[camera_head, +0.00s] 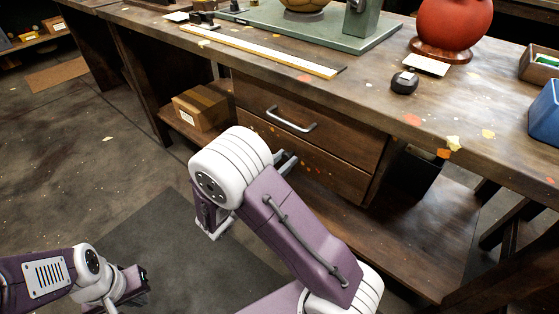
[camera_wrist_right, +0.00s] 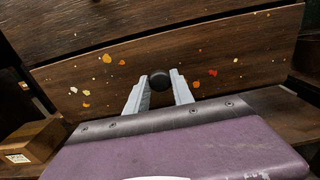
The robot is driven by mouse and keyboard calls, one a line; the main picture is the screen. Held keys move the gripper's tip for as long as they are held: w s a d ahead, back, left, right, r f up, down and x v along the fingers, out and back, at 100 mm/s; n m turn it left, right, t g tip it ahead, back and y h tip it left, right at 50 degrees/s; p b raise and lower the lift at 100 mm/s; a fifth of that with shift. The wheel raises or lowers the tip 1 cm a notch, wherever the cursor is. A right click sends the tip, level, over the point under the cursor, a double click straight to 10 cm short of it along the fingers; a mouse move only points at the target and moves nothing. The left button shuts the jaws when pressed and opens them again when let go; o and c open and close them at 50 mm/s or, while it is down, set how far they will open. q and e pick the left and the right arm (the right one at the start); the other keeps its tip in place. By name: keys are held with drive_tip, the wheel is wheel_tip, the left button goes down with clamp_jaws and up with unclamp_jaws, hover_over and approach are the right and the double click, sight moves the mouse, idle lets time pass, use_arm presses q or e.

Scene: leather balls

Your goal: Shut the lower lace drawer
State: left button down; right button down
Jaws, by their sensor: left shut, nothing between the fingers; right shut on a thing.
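The lower drawer front (camera_head: 335,181) is dark wood with paint flecks, under an upper drawer (camera_head: 325,125) with a metal bar handle. In the right wrist view the lower front (camera_wrist_right: 225,62) fills the middle, with a dark round knob (camera_wrist_right: 159,79) on it. My right gripper (camera_wrist_right: 160,92) is shut on this knob, a finger on each side. In the head view my right gripper (camera_head: 287,161) is at the lower drawer, partly hidden by my arm. I cannot tell how far the drawer stands out. My left gripper (camera_head: 140,281) is shut and empty at lower left, away from the desk.
A cardboard box (camera_head: 203,107) sits on the low shelf left of the drawers, also in the wrist view (camera_wrist_right: 32,142). The desk top (camera_head: 375,112) holds a ruler, a red ball on a stand, a dark round object and a blue bin. The floor mat (camera_head: 150,235) is clear.

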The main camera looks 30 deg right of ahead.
drive_tip(key=shift+d, duration=0.2)
drive_tip(key=c, duration=1.1)
unclamp_jaws()
drive_tip(key=p+v, duration=0.2)
drive_tip(key=v, duration=0.7)
drive_tip(key=shift+p, duration=0.4)
